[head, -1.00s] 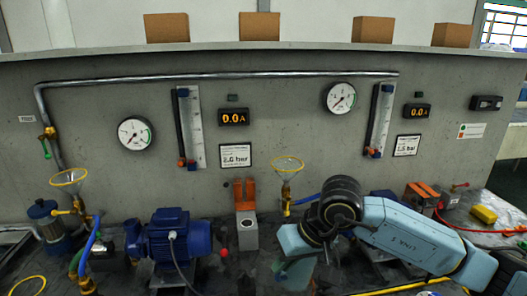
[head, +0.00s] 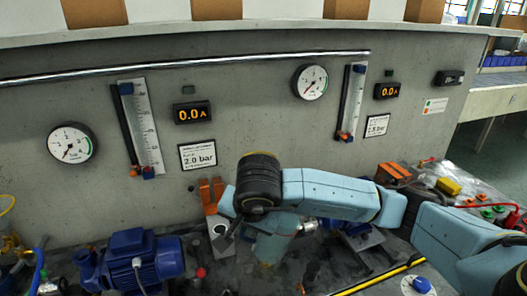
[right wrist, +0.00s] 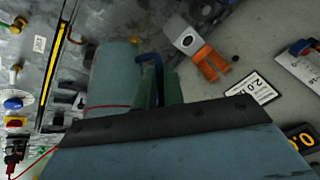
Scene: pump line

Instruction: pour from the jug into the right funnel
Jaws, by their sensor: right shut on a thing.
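The jug (head: 275,243) is a pale blue-grey vessel below my black wrist joint in the head view, partly covered by my arm. In the right wrist view the jug (right wrist: 113,75) shows beside the fingers, with a dark blue handle (right wrist: 152,60). My right gripper (right wrist: 160,82) is shut on the jug at this handle. The jug's contents and exact tilt cannot be made out. The right funnel is not visible; my right wrist and forearm cover that part of the head view. My left gripper is not in view.
A blue pump motor (head: 140,262) stands left of the jug. A grey block with an orange bracket (head: 215,205) is just behind it. The panel carries gauges (head: 310,82) and sight tubes. A yellow rim (head: 6,204) shows at the left edge. A yellow-black strip (head: 375,277) lies at front right.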

